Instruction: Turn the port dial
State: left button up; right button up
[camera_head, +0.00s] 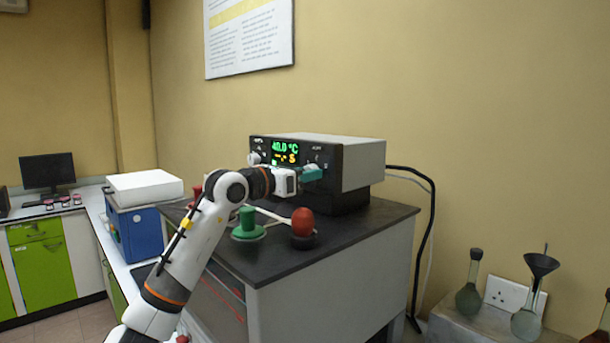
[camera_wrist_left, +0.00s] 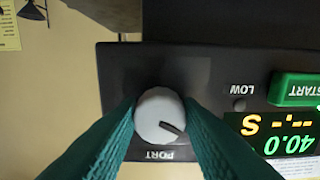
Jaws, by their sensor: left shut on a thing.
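The port dial (camera_wrist_left: 159,115) is a round white knob with a dark pointer line, on the dark front panel above a label reading PORT in the left wrist view, where the picture is upside down. My left gripper (camera_wrist_left: 160,118) has its two teal fingers on either side of the dial and is shut on it. In the head view my left gripper (camera_head: 312,174) reaches the right part of the instrument's (camera_head: 345,152) front and hides the dial there. My right gripper is not in view.
The display (camera_head: 285,153) reads 40.0 °C. A green START button (camera_wrist_left: 295,89) sits beside it. A green-topped object (camera_head: 247,222) and a red-topped object (camera_head: 302,222) stand on the dark bench top (camera_head: 350,232) below my left arm. Glass flasks (camera_head: 468,298) stand at right.

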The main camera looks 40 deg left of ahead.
pick_arm(q)
jog(key=o, duration=1)
jog(key=shift+s+a+b, duration=0.2)
jog(key=shift+s+b, duration=1.05)
jog(key=shift+s, duration=0.75)
jog(key=shift+s+a+b, duration=0.15)
jog(key=shift+s+b, duration=1.1)
jog(key=shift+s, duration=0.75)
jog(key=shift+s+a+b, duration=0.2)
jog(key=shift+s+b, duration=1.05)
jog(key=shift+s, duration=0.75)
